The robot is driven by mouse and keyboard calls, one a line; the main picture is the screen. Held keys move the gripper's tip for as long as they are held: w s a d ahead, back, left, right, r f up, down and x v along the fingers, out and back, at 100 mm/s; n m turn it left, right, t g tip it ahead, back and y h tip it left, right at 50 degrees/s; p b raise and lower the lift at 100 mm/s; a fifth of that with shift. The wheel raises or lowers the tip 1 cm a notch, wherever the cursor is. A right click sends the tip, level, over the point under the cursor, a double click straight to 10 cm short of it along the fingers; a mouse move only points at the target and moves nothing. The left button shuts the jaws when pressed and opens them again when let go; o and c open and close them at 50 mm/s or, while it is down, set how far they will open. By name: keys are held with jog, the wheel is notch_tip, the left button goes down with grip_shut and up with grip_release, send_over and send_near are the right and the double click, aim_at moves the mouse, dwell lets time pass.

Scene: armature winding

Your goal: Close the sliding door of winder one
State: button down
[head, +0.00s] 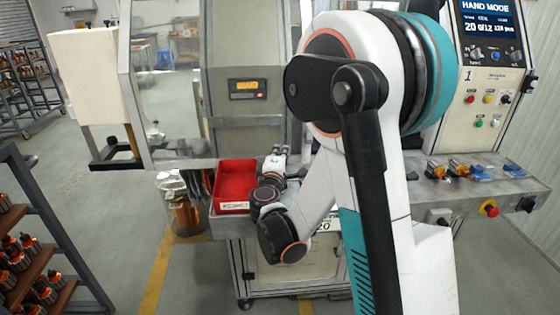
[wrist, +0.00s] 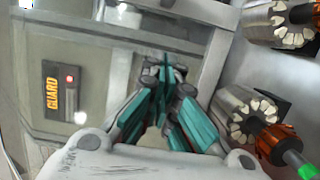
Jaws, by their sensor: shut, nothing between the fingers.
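Winder one (head: 485,150), marked "1", has a control panel reading HAND MODE at the right of the head view. Its framed, see-through sliding door (head: 165,70) appears left of the grey front panel. My arm hides the middle of the machine, so I cannot tell how far the door stands open. My gripper (head: 278,151) is just beyond the red bin, low in front of the grey panel. In the wrist view its teal fingers (wrist: 165,85) are together and empty, near a grey upright frame edge (wrist: 215,55). I cannot tell whether they touch it.
A red bin (head: 236,186) sits on the bench's left end, close to my gripper. A GUARD display (wrist: 59,92) is left of the fingers. Wound armatures (wrist: 245,115) lie at right. A rack of parts (head: 35,235) stands at left; open floor lies beside it.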

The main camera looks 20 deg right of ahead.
aim_at(286, 138)
jog(key=x, duration=0.3)
jog(key=shift+w+d+b, duration=0.2)
jog(key=shift+b, duration=0.1)
jog(key=d, duration=0.2)
jog(key=s+d+b, duration=0.1)
jog(key=shift+d, duration=0.4)
jog(key=shift+s+d, duration=0.1)
jog(key=s+d, duration=0.5)
jog(key=d, duration=1)
jog(key=s+d, duration=0.6)
jog(key=d, duration=1)
jog(key=s+d+b, duration=0.1)
jog(key=s+d, duration=0.5)
jog(key=d, duration=1)
jog(key=shift+s, duration=0.1)
